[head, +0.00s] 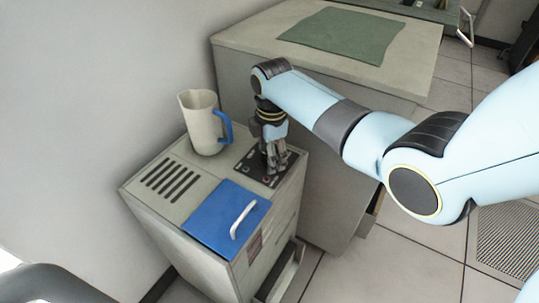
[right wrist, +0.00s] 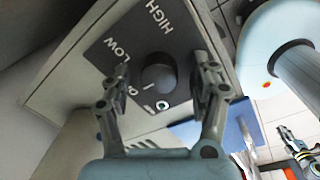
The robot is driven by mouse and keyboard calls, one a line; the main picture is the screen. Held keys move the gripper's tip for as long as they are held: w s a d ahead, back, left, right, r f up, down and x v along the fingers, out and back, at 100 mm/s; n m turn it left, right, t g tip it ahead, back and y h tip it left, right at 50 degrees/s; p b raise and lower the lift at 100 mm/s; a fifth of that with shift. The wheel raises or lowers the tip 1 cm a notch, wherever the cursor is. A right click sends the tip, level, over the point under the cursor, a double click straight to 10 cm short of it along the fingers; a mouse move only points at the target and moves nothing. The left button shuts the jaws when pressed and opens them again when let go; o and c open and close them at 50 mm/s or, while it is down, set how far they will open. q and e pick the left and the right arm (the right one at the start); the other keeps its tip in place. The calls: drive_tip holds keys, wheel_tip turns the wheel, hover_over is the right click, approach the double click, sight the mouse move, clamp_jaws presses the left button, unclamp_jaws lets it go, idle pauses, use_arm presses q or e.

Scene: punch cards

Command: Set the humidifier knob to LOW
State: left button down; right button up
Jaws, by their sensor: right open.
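The humidifier (head: 190,213) is a grey cabinet with a dark control panel (head: 247,168) on its top. In the right wrist view the dark round knob (right wrist: 159,72) sits on the panel, with the words HIGH (right wrist: 155,18) and LOW (right wrist: 121,50) printed near it. A short white mark shows by the knob's lower edge; I cannot tell its exact setting. My right gripper (head: 274,157) is open over the panel, its fingers (right wrist: 161,68) on either side of the knob; contact is unclear. It hides the knob in the head view. What seems my left gripper (right wrist: 298,146) shows small.
A beige pitcher (head: 201,125) with a blue handle stands behind the vent slots (head: 171,180). A blue lid (head: 213,214) with a white handle (head: 243,219) lies in front of the panel. A counter (head: 245,37) with a green mat (head: 342,34) stands behind.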

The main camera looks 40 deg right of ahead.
drive_tip(key=c, duration=1.1)
drive_tip(key=shift+c, duration=0.2)
drive_tip(key=shift+r+m+p, duration=0.15)
drive_tip(key=shift+m+p, duration=1.05)
drive_tip(key=shift+p, duration=0.05)
drive_tip(key=m+p, duration=0.2)
drive_tip(key=shift+a+m, duration=0.1)
drive_tip(key=shift+m, duration=0.2)
drive_tip(key=m+p, duration=0.1)
drive_tip(key=m, duration=0.2)
drive_tip(key=shift+m, duration=0.3)
drive_tip(key=shift+f+m+g+h+p, duration=0.15)
drive_tip(key=shift+m+p, duration=0.15)
drive_tip(key=shift+m, duration=0.5)
drive_tip(key=shift+f+m+g+h+p, duration=0.15)
drive_tip(key=shift+m+p, duration=0.15)
drive_tip(key=shift+m, duration=0.5)
drive_tip(key=shift+r, duration=0.1)
